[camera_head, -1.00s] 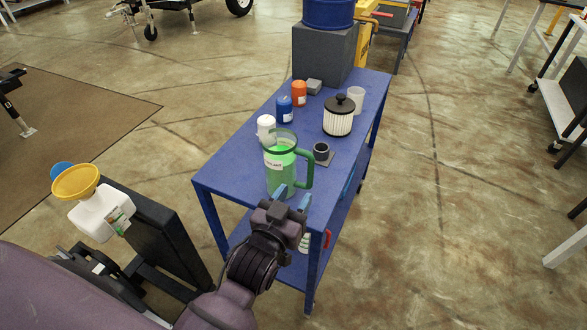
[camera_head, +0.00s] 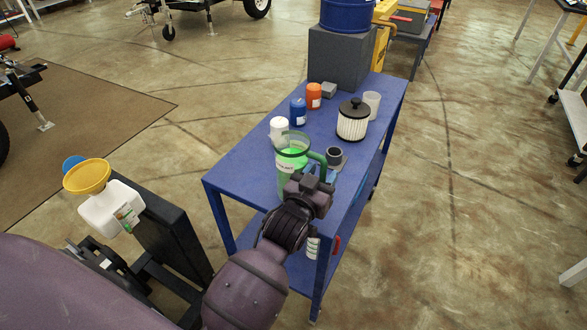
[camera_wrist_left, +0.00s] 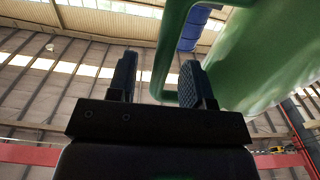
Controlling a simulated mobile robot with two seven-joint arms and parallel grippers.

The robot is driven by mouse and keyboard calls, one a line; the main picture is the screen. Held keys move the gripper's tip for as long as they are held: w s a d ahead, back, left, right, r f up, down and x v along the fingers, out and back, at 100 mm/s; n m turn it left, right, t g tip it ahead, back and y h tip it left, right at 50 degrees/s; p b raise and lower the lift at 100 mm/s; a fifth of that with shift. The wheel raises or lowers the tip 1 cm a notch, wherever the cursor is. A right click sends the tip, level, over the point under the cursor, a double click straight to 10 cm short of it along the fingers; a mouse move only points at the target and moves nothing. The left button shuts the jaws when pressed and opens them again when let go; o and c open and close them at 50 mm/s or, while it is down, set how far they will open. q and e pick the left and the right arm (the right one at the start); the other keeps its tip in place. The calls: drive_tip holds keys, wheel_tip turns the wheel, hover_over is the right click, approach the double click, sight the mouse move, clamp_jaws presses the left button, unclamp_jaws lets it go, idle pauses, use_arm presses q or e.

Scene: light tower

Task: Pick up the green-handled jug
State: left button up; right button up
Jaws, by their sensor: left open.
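The green-handled jug (camera_head: 290,158), a translucent green vessel with a white label, stands upright near the front end of the blue cart's top. Its handle faces right, and my left wrist partly covers its lower right side. My left gripper (camera_head: 320,174) is at the handle side, open. In the left wrist view, the two dark fingers (camera_wrist_left: 158,72) are spread, with the green handle (camera_wrist_left: 168,50) showing between them and the jug body at the upper right. The right finger overlaps the handle's opening. I cannot tell whether either finger touches the handle. My right gripper is out of view.
The blue cart top (camera_head: 240,172) also holds a white bottle (camera_head: 279,128), a blue can (camera_head: 298,112), an orange can (camera_head: 314,96), a black-lidded filter (camera_head: 352,121), a white cup (camera_head: 372,103) and a small dark fitting (camera_head: 334,156) close to the jug's handle.

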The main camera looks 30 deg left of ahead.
use_arm(q)
drive_tip(key=shift+w, duration=0.15)
clamp_jaws()
drive_tip(key=shift+r, duration=0.2)
idle(0.5)
